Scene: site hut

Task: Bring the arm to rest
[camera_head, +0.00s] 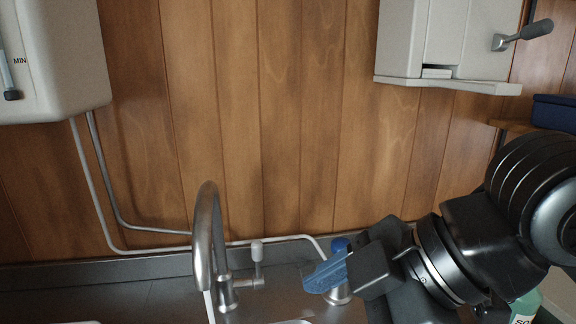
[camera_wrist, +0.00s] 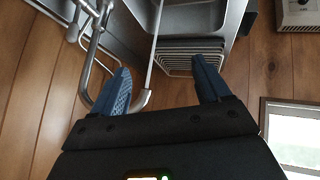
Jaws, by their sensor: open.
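My gripper (camera_head: 325,272) shows at the lower right of the head view, in front of the sink counter, with its blue fingers pointing left. In the wrist view my gripper (camera_wrist: 163,80) has its two blue fingers spread well apart, with nothing held between them. My black arm comes in from the right edge of the head view and hides part of the counter.
A steel tap (camera_head: 208,240) stands left of my gripper on the steel counter (camera_head: 110,290). A blue-topped item (camera_head: 340,292) is close behind the fingers. A green bottle (camera_head: 525,305) is partly hidden by my arm. A white dispenser (camera_head: 455,40) hangs above on the wooden wall.

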